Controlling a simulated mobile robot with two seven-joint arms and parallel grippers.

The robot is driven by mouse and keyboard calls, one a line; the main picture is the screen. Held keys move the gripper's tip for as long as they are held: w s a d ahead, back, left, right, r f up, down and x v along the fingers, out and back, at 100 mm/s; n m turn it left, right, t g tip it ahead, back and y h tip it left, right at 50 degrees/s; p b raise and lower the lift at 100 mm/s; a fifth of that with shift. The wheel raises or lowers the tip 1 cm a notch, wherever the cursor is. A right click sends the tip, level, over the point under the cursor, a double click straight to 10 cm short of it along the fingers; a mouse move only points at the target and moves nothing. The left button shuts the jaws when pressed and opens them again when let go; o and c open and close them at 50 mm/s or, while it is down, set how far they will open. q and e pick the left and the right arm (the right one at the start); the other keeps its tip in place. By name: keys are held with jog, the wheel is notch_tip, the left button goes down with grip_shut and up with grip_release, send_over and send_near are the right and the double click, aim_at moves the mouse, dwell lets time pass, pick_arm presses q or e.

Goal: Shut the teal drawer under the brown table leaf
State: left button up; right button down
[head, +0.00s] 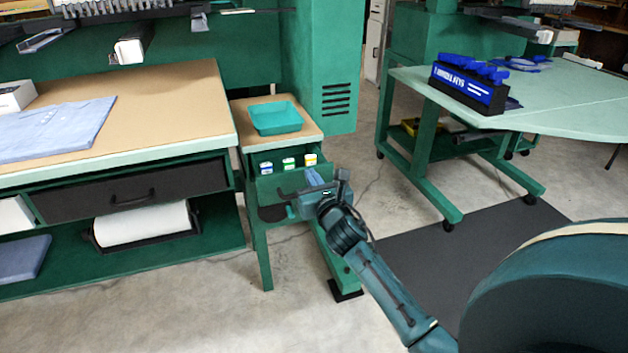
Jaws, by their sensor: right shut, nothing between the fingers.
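The teal drawer (267,187) sits under the brown table leaf (240,112) of a narrow side table. It stands open toward me, and several small spools or bottles (288,164) with coloured labels show inside it. A dark handle is on its front, partly covered by my gripper. My right gripper (308,198) is shut and empty at the right part of the drawer front. I cannot tell whether it touches the front. The right end of the front is hidden behind the gripper. My left gripper is not in view.
A teal tray (276,118) sits on the brown leaf. A large workbench (150,112) with folded blue cloth and a dark drawer (135,190) stands at left. A green wheeled table (540,100) stands at right. Open floor and a dark mat (470,245) lie between.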

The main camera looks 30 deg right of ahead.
jog(key=b+x, duration=0.1)
jog(key=x, duration=0.5)
jog(key=shift+w+d, duration=0.15)
jog(key=shift+w, duration=0.2)
jog(key=shift+w+d, duration=0.1)
jog(key=shift+w, duration=0.35)
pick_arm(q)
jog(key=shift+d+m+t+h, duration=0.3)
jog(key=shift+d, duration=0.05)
pick_arm(e)
jog(key=shift+s, duration=0.1)
